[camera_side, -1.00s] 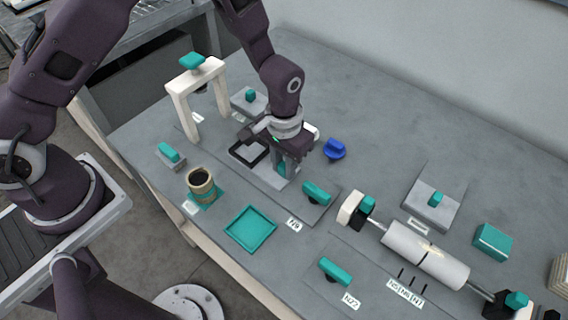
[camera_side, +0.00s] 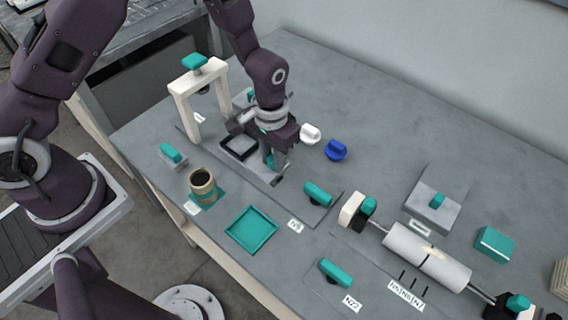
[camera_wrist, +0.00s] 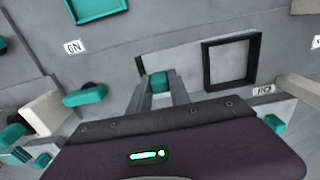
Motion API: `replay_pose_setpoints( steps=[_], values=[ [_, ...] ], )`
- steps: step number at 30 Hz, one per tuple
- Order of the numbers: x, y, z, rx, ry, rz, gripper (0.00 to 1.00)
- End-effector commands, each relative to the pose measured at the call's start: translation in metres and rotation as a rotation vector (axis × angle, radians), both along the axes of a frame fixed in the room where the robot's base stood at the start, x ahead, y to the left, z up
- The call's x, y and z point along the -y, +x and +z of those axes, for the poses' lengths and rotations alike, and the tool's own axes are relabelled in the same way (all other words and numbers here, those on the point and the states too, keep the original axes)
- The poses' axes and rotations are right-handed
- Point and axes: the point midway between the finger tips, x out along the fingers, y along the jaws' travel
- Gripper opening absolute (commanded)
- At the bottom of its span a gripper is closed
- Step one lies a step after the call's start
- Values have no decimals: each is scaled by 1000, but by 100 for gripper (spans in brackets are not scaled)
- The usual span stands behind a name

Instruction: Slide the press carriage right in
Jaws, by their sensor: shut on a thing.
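The press carriage carries a square black frame (camera_side: 225,150), which lies on the track just in front of the white press arch (camera_side: 181,106) with its teal top knob. The black frame also shows in the wrist view (camera_wrist: 207,70). My gripper (camera_side: 271,163) is low over the track, on the side of the frame away from the arch. It is shut on the teal carriage handle (camera_wrist: 160,82), which sits between the two fingers in the wrist view. My gripper and wrist hide part of the carriage in the side view.
A teal handle (camera_side: 318,194), a white knob (camera_side: 310,134) and a blue knob (camera_side: 336,150) are near my gripper. A white roller (camera_side: 427,258) lies at right.

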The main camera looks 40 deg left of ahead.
Motion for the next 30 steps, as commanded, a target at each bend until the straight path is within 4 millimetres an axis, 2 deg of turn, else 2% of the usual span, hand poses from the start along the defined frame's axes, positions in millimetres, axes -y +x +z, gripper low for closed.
replay_pose_setpoints(
  steps=[1, 6, 12, 15, 21, 30],
  values=[
    [-13, 0, 1, 0, 0, 6, 0],
    [-55, 0, 1, 1, 0, 7, 0],
    [-93, 0, 1, 1, 0, 4, 0],
    [-106, 0, 1, 2, 0, 3, 0],
    [-117, 1, 1, 2, 0, 1, 0],
    [-121, 1, 1, 2, 4, 3, 0]
  ],
)
